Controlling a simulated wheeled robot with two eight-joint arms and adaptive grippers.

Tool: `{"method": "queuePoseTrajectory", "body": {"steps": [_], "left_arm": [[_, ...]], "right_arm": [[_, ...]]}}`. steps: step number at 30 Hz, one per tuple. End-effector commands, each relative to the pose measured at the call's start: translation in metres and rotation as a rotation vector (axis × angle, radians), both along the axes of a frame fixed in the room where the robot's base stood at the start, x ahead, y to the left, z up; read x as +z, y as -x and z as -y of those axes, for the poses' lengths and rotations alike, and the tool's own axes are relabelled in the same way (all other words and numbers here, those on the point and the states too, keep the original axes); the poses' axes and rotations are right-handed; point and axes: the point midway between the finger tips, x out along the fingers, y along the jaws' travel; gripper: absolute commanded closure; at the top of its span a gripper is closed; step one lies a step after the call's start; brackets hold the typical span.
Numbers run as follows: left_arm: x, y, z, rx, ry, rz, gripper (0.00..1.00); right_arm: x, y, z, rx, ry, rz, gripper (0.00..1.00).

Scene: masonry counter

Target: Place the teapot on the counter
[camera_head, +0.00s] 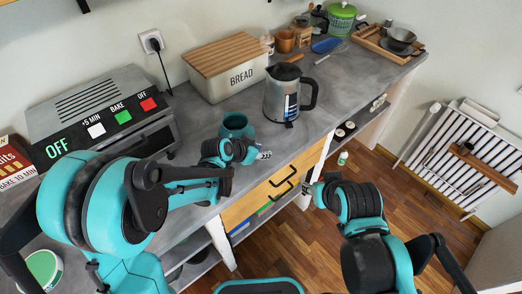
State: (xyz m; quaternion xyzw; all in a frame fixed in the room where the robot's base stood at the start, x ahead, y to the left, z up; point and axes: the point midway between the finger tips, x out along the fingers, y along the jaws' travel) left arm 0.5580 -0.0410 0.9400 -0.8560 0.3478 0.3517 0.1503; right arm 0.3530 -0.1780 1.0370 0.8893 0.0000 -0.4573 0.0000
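A silver kettle-like pot (281,92) with a black handle stands upright on the grey counter (205,117); it is the thing most like a teapot here. A teal round pot or mug (236,122) with an open top is nearer the counter's front edge, partly hidden by my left gripper. My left gripper (258,154) is just in front of the teal pot; whether it touches it, or is open or shut, is unclear. My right gripper (309,188) is low in front of the wooden drawers, apart from both pots; its fingers are too small to judge.
A toaster oven (100,112) stands at the left and a bread box (227,68) at the back. Several containers and a wooden tray (372,42) with a bowl fill the far end. Counter right of the kettle is partly clear.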

Motion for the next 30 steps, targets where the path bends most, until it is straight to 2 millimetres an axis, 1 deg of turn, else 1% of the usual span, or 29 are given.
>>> {"method": "queuePoseTrajectory", "body": {"steps": [5, 8, 18, 21, 25, 30], "left_arm": [[0.003, 0.0, 0.0, 0.0, 0.0, 0.0, 0.69], [0.01, 0.004, -0.005, 0.001, 0.0, 0.0, 0.69], [0.063, 0.042, -0.04, 0.003, 0.0, 0.0, 0.69], [0.075, 0.051, -0.049, 0.003, 0.001, -0.001, 0.69], [0.084, 0.058, -0.056, 0.001, 0.0, 0.001, 0.69], [0.088, 0.061, -0.059, 0.001, 0.001, 0.0, 0.69]], "right_arm": [[0.002, 0.0, 0.0, 0.0, 0.0, 0.0, 0.6], [0.006, 0.0, 0.0, 0.0, 0.0, 0.0, 0.6], [0.031, 0.0, 0.0, 0.0, 0.0, 0.0, 0.6], [0.036, 0.0, 0.0, 0.0, 0.0, 0.0, 0.6], [0.04, 0.0, 0.0, 0.0, 0.0, 0.0, 0.6], [0.041, 0.0, 0.0, 0.0, 0.0, 0.0, 0.6]]}}
